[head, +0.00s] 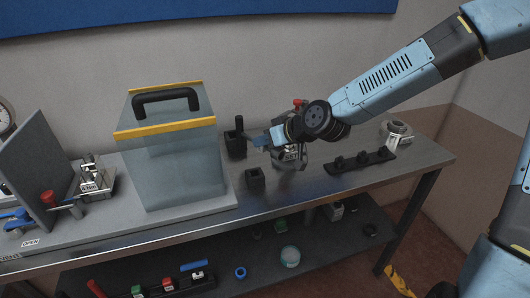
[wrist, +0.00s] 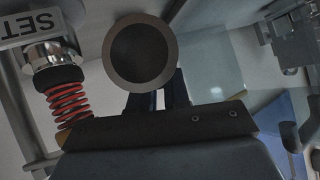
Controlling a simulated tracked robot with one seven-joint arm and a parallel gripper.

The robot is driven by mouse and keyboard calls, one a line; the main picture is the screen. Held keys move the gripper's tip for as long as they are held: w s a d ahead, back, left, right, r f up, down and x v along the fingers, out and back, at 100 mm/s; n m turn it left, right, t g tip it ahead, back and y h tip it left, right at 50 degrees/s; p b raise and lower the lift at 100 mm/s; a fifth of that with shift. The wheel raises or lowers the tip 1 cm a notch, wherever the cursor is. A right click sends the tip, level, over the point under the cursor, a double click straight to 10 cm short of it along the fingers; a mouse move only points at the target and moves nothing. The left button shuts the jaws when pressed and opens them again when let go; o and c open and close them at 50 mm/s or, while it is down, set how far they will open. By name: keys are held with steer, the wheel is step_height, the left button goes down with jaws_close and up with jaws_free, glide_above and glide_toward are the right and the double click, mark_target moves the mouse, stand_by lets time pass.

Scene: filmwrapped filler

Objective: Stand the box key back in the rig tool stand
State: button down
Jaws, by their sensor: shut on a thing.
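My gripper (head: 262,139) is over the middle of the bench, pointing left. In the wrist view its dark fingers (wrist: 160,98) are close together behind a grey tube with a round open end, which I take for the box key (wrist: 172,57). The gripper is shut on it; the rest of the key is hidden. In the head view the key cannot be made out clearly. A small black square holder with an open top (head: 255,181), possibly the rig tool stand, stands on the bench just below and left of the gripper. A taller black holder (head: 235,143) stands behind it.
A metal device with a SET label (head: 292,154) stands right beside my gripper; its red spring (wrist: 68,102) is close in the wrist view. A clear case with yellow edges (head: 170,165) stands left. A black rail with knobs (head: 360,162) lies right. The front bench edge is clear.

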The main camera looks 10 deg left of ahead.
steer(key=shift+w+a+f, duration=0.1)
steer(key=shift+w+f, duration=0.25)
steer(key=shift+f, duration=0.6)
steer(key=shift+w+a+f, duration=0.1)
steer(key=shift+w+f, duration=0.3)
steer(key=shift+f, duration=0.5)
steer(key=shift+w+a+f, duration=0.1)
steer(key=shift+w+f, duration=0.25)
steer(key=shift+f, duration=0.6)
steer(key=shift+f, duration=0.1)
steer(key=c, duration=1.1)
jaws_free()
steer(key=shift+v, duration=2.5)
steer(key=v, duration=0.7)
